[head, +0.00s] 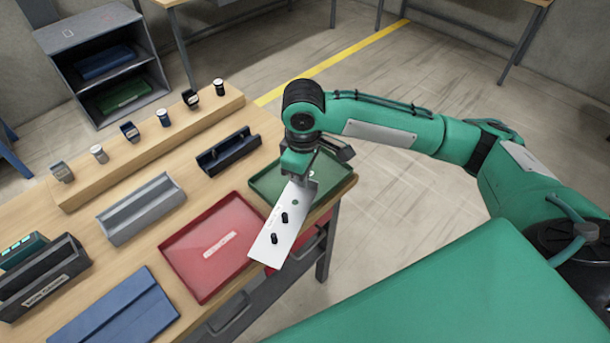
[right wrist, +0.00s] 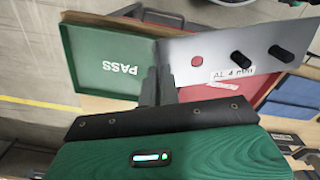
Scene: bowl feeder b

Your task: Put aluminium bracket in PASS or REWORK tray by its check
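The aluminium bracket (head: 283,226) is a flat silvery plate with two black pegs. My right gripper (head: 309,181) is shut on its far end and holds it above the gap between the trays. In the right wrist view the bracket (right wrist: 218,50) shows a label "AL 4 mm" and a round spot that looks like a hole, red here and green in the head view. The green tray (head: 338,183), marked PASS in the right wrist view (right wrist: 90,80), lies partly under the gripper. The red tray (head: 185,262) is left of it; its label is unreadable. My left gripper is not in view.
A grey block (head: 140,208), a dark holder (head: 228,150), a black labelled box (head: 45,280) and a blue panel (head: 115,312) occupy the table. Several small items stand on a wooden ledge (head: 180,135). The table's edge (head: 332,205) is close to the green tray.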

